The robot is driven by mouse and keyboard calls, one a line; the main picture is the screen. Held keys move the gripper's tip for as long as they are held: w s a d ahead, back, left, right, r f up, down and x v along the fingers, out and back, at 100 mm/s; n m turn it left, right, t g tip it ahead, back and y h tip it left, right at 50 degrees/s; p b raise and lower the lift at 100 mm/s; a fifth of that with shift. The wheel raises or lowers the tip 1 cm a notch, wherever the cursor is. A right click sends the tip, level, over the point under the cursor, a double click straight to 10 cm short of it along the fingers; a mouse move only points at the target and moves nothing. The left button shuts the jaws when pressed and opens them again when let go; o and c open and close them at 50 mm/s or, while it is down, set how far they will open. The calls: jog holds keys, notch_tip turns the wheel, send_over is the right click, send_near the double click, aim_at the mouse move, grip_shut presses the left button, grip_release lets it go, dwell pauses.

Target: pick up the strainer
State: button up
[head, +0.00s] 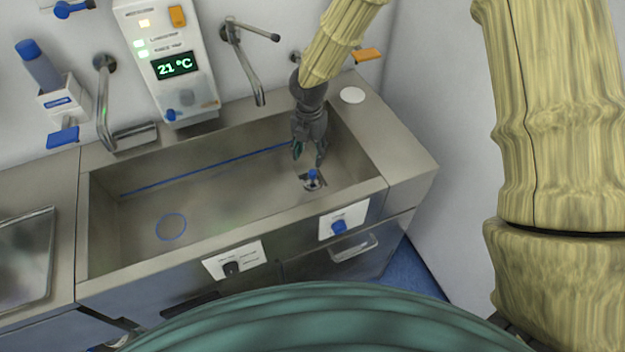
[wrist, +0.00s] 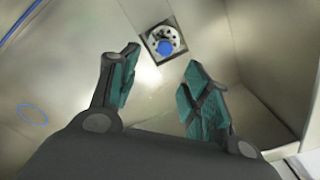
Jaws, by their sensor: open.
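The strainer (head: 312,182) sits at the drain in the right part of the steel sink's floor, with a blue knob on top. In the wrist view the strainer (wrist: 163,42) shows as a round perforated metal piece with the blue knob, in a dark square recess beyond the fingertips. My gripper (head: 308,158) is inside the sink, above the strainer and slightly behind it in the head view. In the wrist view my gripper (wrist: 160,62) has its two teal-padded fingers spread apart, with nothing between them.
The sink (head: 130,220) has walls on all sides; its right wall is close to my gripper. A faucet (head: 245,60) hangs over the back edge. A blue ring (head: 171,227) marks the left floor, which is otherwise clear. A white disc (head: 352,95) lies on the back right rim.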

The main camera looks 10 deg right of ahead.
jog(key=p, duration=0.1)
send_over(313, 172)
jog(key=a, duration=0.1)
notch_tip(313, 172, down, 5)
jog(key=shift+r, duration=0.2)
jog(key=shift+d+f+p, duration=0.25)
jog(key=shift+f+p, duration=0.25)
jog(key=shift+f, duration=0.6)
jog(key=shift+d+f+p, duration=0.25)
jog(key=shift+f+p, duration=0.25)
jog(key=shift+f, duration=1.3)
jog(key=shift+c, duration=0.5)
grip_shut()
